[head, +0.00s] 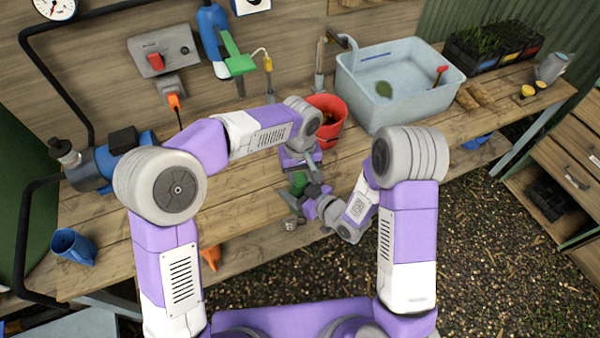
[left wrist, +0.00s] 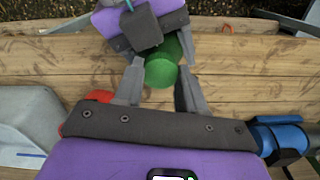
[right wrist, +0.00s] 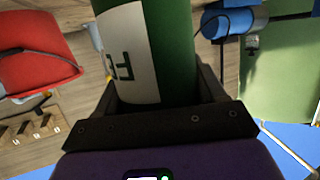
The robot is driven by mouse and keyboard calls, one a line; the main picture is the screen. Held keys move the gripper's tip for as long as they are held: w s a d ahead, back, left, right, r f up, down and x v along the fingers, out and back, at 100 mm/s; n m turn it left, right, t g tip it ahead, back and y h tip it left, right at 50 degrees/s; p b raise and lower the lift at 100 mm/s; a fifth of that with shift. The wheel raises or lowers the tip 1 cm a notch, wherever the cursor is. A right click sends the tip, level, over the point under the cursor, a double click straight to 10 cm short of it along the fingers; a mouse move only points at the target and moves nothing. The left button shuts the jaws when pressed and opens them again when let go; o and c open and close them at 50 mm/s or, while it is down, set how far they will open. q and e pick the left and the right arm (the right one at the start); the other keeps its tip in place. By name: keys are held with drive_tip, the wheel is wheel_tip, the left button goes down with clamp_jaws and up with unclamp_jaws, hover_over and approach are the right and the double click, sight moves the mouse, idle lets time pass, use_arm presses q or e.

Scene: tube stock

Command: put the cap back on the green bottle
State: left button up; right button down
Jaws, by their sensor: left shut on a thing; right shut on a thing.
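The green bottle (right wrist: 172,45) with a white label fills the gap between the fingers of my right gripper (right wrist: 165,85) in the right wrist view. My right gripper (head: 312,203) is shut on it over the bench's front edge. In the left wrist view, my left gripper (left wrist: 162,62) is shut on a narrow, bright green round piece, which looks like the cap (left wrist: 161,74). Darker green shows just behind it. My left gripper (head: 300,170) is directly above the bottle (head: 298,183) in the head view. Whether the cap touches the bottle, I cannot tell.
A red bucket (head: 327,122) stands close behind my grippers. A pale blue basin (head: 410,95) is to its right. A blue cup (head: 73,246) is at far left, and an orange funnel (head: 210,256) is near the front edge. The bench left of the grippers is mostly clear.

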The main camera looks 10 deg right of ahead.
use_arm(q)
drive_tip(key=o, duration=1.2)
drive_tip(key=shift+c, duration=0.2)
drive_tip(key=shift+r, duration=2.3)
drive_tip(key=shift+c, duration=0.4)
drive_tip(key=shift+r+n, duration=0.15)
drive_tip(key=shift+n, duration=0.55)
drive_tip(key=shift+r+n, duration=0.5)
drive_tip(key=shift+n, duration=0.6)
drive_tip(key=shift+r+n, duration=1.05)
drive_tip(key=shift+n, duration=0.45)
